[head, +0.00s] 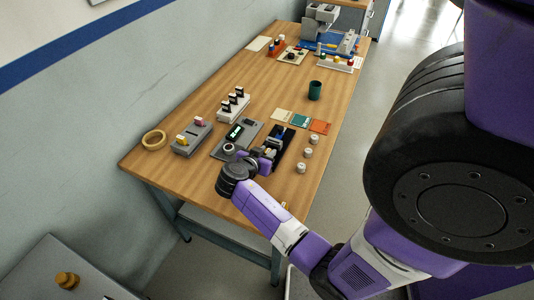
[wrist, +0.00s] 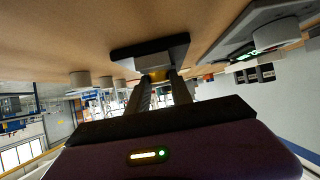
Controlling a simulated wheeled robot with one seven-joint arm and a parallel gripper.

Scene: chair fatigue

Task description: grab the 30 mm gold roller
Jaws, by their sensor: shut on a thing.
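My gripper (head: 264,158) is low over the wooden table, at the near end of a black tray (head: 286,148) with small parts in it. In the wrist view my gripper (wrist: 158,82) points at a dark block-like holder, and its two fingers are shut on a small gold piece (wrist: 155,75), which I take to be the gold roller. Only a thin part of the roller shows between the fingers and the holder, so I cannot tell its size or whether it is clear of the holder. In the head view my wrist hides it.
A grey device with a green display (head: 236,132) stands left of the tray. Pale cylinders (head: 308,153) stand to its right and coloured cards (head: 300,121) lie behind.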

